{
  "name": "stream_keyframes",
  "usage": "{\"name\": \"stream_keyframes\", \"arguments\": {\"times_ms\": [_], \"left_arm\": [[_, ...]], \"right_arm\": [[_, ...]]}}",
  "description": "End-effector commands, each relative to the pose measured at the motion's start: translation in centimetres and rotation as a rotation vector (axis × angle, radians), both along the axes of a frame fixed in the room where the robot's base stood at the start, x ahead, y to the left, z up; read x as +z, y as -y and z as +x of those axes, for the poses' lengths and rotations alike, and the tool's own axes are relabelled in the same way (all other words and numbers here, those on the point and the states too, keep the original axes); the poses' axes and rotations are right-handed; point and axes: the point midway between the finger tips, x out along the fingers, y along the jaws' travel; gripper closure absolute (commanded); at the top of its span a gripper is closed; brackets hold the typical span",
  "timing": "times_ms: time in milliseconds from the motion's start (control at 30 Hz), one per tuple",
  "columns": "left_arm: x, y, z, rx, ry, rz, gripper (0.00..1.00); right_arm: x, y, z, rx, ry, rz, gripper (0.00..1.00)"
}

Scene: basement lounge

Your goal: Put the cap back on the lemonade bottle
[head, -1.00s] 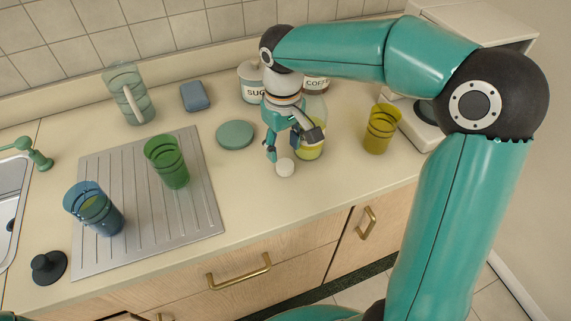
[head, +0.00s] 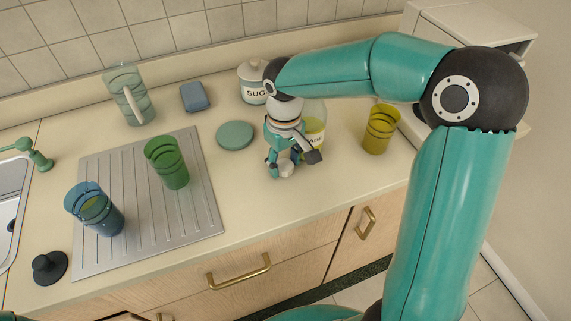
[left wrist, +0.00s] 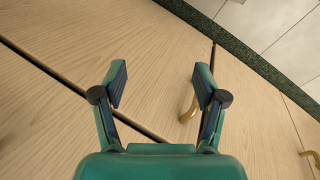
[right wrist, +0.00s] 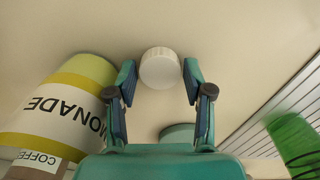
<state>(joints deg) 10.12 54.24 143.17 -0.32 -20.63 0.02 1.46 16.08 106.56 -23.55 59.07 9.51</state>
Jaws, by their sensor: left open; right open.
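The white round cap (right wrist: 160,68) lies on the counter between the open fingers of my right gripper (right wrist: 158,78) in the right wrist view. I cannot tell whether either finger touches it. In the head view the cap (head: 287,170) is partly hidden by my right gripper (head: 284,168), which points down at the counter. The lemonade bottle (right wrist: 62,105), with a yellow band and white label, stands close beside the gripper. In the head view the bottle (head: 316,127) is mostly behind my right arm. My left gripper (left wrist: 160,75) is open and empty, facing the cabinet fronts.
A yellow cup (head: 381,130) stands right of the bottle. A sugar jar (head: 252,82) and a coffee jar (right wrist: 35,162) are behind. A teal disc (head: 235,135) lies to the left. Farther left, a drying board (head: 130,205) holds green and blue cups. The counter front is clear.

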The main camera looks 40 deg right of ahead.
Motion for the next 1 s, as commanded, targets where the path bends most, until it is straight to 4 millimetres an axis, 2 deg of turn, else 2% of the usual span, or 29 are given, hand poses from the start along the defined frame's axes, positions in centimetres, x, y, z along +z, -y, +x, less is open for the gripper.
{"name": "stream_keyframes", "arguments": {"times_ms": [67,133,167,667,867,1000], "left_arm": [[0.0,0.0,0.0,0.000,0.000,0.000,0.28],[0.0,0.0,0.0,0.000,0.000,0.000,0.28],[0.0,0.0,0.0,0.000,0.000,0.000,0.28],[0.0,0.0,0.0,0.000,0.000,0.000,0.28],[0.1,0.0,0.0,0.000,0.000,0.000,0.28],[0.2,0.0,0.0,0.000,0.000,0.000,0.28]], "right_arm": [[0.0,0.0,0.0,0.000,0.000,0.000,0.50],[0.0,0.0,0.0,0.000,0.000,0.000,0.62],[0.0,0.0,0.0,0.001,0.000,0.000,0.65],[0.4,-0.1,0.0,0.001,0.001,0.000,0.65],[2.1,-0.1,0.1,0.001,0.003,0.000,0.65],[4.2,-0.1,0.1,0.002,0.004,0.000,0.65]]}}
